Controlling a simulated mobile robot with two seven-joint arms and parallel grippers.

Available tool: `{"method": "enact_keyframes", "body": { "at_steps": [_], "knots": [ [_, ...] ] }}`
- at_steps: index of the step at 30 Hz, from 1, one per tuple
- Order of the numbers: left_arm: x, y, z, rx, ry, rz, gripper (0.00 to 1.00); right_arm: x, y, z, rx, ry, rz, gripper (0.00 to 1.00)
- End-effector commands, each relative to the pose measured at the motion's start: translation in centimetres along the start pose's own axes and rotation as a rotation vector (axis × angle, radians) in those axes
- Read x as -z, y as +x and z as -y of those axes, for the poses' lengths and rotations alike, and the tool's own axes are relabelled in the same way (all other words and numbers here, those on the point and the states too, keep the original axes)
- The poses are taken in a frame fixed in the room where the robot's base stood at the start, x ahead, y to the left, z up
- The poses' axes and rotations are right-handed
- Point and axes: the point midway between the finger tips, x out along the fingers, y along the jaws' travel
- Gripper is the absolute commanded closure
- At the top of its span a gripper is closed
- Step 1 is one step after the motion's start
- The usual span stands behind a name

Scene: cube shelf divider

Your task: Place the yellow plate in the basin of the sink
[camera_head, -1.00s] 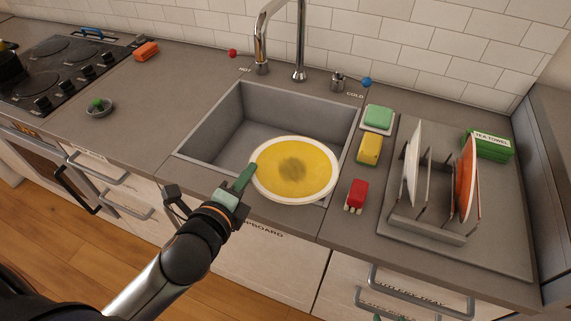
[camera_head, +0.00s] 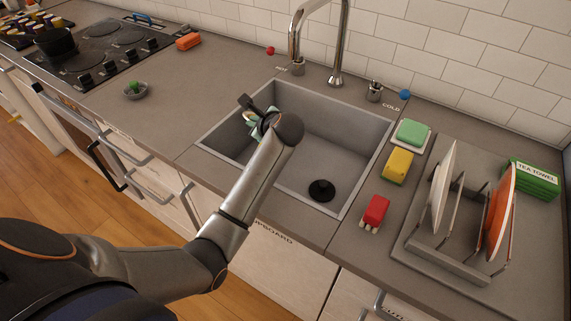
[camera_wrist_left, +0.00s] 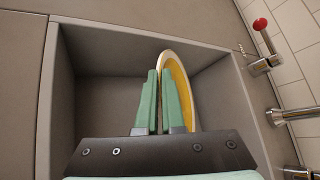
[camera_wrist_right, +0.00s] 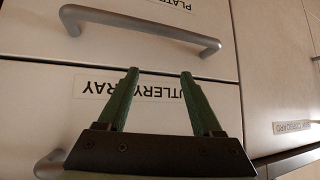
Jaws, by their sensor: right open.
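The yellow plate with a white rim shows in the left wrist view (camera_wrist_left: 179,68), tilted nearly on edge inside the basin's outline. My left gripper (camera_wrist_left: 160,98) is shut on its rim, with the rim passing between the two green fingers. In the head view the left gripper (camera_head: 262,115) is over the far left part of the sink basin (camera_head: 335,150), and my arm hides most of the plate. I cannot tell whether the plate touches the basin. My right gripper (camera_wrist_right: 160,95) is open and empty in front of the drawers.
A black drain plug (camera_head: 321,190) lies in the basin. A tap (camera_head: 338,50) stands behind the sink. Drawer handles (camera_wrist_right: 140,30) are near my right gripper.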

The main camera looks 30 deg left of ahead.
Motion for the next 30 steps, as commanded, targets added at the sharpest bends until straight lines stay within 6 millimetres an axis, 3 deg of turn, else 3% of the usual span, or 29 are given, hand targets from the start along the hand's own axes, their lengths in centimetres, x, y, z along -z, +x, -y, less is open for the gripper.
{"method": "enact_keyframes", "body": {
  "at_steps": [6, 18, 29, 30],
  "knots": [
    [2.9, 2.2, -2.1, 0.000, 0.002, 0.000, 1.00, -0.5, 0.4, 0.0, 0.000, 0.000, 0.000, 0.33],
    [5.8, 4.6, -4.3, 0.001, 0.000, 0.000, 1.00, -1.1, 1.0, -0.1, 0.000, 0.000, 0.000, 0.33],
    [6.2, 4.9, -4.5, 0.003, -0.001, 0.000, 1.00, -1.1, 1.0, -0.1, 0.000, 0.000, 0.000, 0.33],
    [6.3, 5.0, -4.7, 0.001, 0.000, -0.001, 0.94, -1.1, 1.0, -0.1, 0.000, 0.000, 0.001, 0.33]
  ]
}}
